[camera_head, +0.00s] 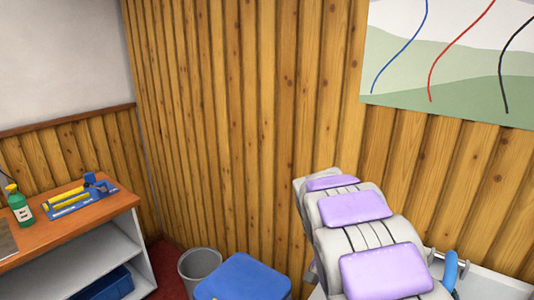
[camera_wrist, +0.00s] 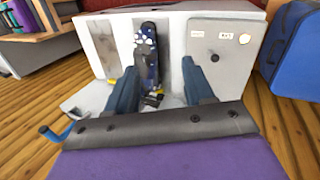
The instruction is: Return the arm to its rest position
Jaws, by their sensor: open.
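My gripper (camera_wrist: 159,72) shows in the wrist view with its two dark blue fingers spread apart and nothing clasped between them. Beyond the gap, a dark blue patterned piece (camera_wrist: 149,50) stands against a white upright panel (camera_wrist: 104,42). I cannot tell how far the fingertips are from it. My gripper is not visible there.
An orange-topped bench (camera_head: 80,229) at left holds a green bottle (camera_head: 20,207) and a blue tool tray (camera_head: 72,206). A grey bin (camera_head: 199,267) and a blue-topped stool (camera_head: 242,278) stand near the wooden wall. A blue case (camera_wrist: 295,55) is at right in the wrist view.

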